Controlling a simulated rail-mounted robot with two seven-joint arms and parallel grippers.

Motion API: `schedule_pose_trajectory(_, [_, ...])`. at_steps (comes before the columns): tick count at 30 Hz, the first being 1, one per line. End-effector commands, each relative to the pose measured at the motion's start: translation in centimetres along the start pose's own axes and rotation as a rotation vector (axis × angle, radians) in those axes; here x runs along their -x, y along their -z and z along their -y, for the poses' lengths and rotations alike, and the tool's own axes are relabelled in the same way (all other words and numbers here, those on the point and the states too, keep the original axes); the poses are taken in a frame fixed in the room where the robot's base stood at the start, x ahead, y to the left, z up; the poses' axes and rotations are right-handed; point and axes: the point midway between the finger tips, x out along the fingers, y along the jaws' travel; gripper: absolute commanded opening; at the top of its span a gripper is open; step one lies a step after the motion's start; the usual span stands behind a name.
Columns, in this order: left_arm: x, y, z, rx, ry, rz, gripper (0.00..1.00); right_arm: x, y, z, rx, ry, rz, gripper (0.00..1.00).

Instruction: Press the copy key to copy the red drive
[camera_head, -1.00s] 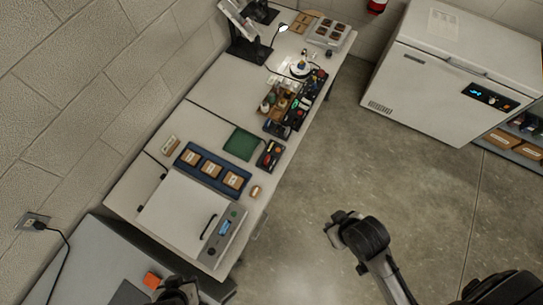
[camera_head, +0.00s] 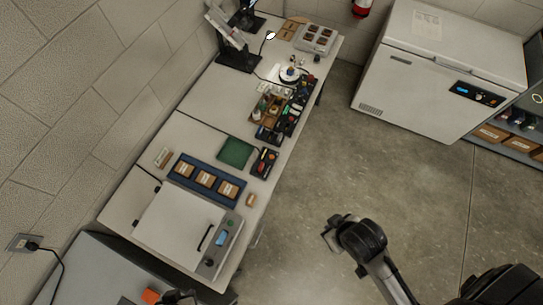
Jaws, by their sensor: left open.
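A small black device (camera_head: 264,162) with red and other coloured spots lies near the front edge of the long table, right of a green mat. More black devices (camera_head: 268,135) with coloured spots stand behind it. At this size I cannot tell which part is the copy key or the red drive. My left gripper (camera_head: 180,297) is open at the bottom edge, mostly cut off, beside an orange block and well apart from the devices. My right arm's end (camera_head: 335,234) hangs over the floor, right of the table; its jaws cannot be made out.
The long table (camera_head: 190,138) carries a blue tray (camera_head: 185,170) of labelled boxes, a white flat machine (camera_head: 180,225), the green mat (camera_head: 235,152) and a lamp. An orange block (camera_head: 151,296) lies at the bottom. A white chest freezer (camera_head: 425,90) stands back right. The floor between is clear.

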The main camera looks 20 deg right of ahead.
Motion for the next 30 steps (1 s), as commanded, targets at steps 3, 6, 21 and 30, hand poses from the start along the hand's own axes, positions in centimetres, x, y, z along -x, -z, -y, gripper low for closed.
schedule_pose_trajectory(3, [0.01,0.03,-0.16,0.005,-0.004,-0.001,0.43,0.00,0.01,0.00,0.000,0.000,0.000,0.00])
schedule_pose_trajectory(6, [0.01,0.04,-0.22,0.007,-0.006,-0.001,0.43,0.00,0.01,0.00,0.000,0.000,0.000,0.00])
schedule_pose_trajectory(21, [0.00,-0.02,0.02,-0.001,0.001,0.000,0.43,0.00,0.02,0.02,-0.001,0.000,0.000,0.00])
schedule_pose_trajectory(30, [-0.01,-0.05,0.17,-0.006,0.004,0.001,0.43,0.01,0.02,0.02,-0.001,0.001,-0.001,0.00])
